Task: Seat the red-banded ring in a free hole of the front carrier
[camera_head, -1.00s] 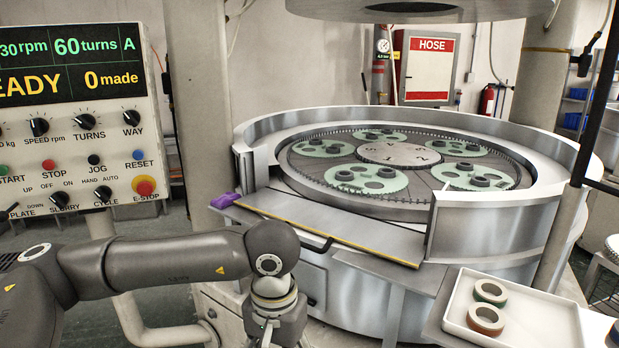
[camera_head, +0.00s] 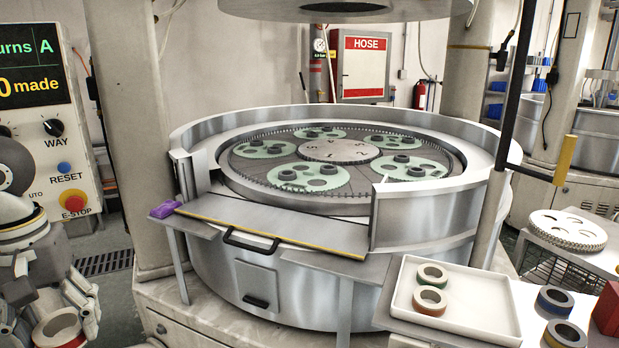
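The red-banded ring (camera_head: 58,330) is at the bottom left, cut by the picture's lower edge. It sits between the fingers of my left gripper (camera_head: 56,312), which appears shut on it, well left of the machine. The front carrier (camera_head: 310,178) is a pale green toothed disc on the lapping plate, just behind the opening in the machine's wall. It bears dark rings and also shows open holes. My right gripper is not in view.
A white tray (camera_head: 402,312) at the front right holds a green-banded ring (camera_head: 432,267) and an orange-red-banded ring (camera_head: 429,309).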

